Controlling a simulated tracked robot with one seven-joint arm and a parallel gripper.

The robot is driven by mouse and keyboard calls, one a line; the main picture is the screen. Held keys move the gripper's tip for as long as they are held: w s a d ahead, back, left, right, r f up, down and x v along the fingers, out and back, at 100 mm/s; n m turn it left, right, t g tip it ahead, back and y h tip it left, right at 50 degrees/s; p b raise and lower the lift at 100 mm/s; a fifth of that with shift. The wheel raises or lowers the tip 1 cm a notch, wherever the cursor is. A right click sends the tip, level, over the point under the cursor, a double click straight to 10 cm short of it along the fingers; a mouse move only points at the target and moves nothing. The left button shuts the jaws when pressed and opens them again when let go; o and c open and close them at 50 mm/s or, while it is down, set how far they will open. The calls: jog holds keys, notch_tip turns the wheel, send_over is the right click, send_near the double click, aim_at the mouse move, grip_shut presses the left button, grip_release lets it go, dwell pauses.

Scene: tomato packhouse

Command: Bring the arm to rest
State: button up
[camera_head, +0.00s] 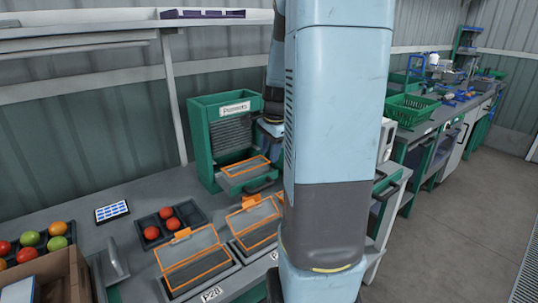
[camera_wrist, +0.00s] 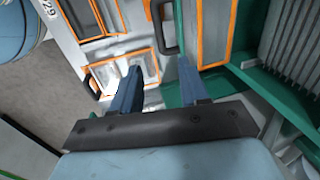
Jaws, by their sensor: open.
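My gripper (camera_wrist: 158,85) shows in the wrist view with its two blue fingers apart and nothing between them. In the head view my light blue arm stands upright in front of the bench and hides much of the middle. My gripper is partly hidden behind the arm there, close to the green cabinet labelled "Punnets" (camera_head: 200,150). In the wrist view the fingers lie over the bench, beside the green cabinet wall (camera_wrist: 222,84) and near orange-rimmed clear punnets (camera_wrist: 128,72).
Grey trays with orange-rimmed punnets (camera_head: 190,262) line the bench front. A dark tray (camera_head: 192,212) holds tomatoes; another tomato tray and a cardboard box (camera_head: 75,268) are at left. A green basket (camera_head: 411,108) stands on the right bench. The floor (camera_head: 440,225) at right is clear.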

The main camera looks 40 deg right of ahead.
dwell(0.4)
jog(key=s+a+r+n+t, duration=0.1)
jog(key=s+a+r+n, duration=0.5)
jog(key=s+a+n, duration=0.2)
jog(key=s+a+r+n+t, duration=0.2)
jog(key=s+a+r+n, duration=0.4)
jog(key=s+a+n, duration=0.3)
jog(key=a, duration=0.3)
jog(key=shift+s+a+r+n, duration=0.15)
jog(key=shift+s+a+n, duration=0.15)
jog(key=shift+s, duration=0.1)
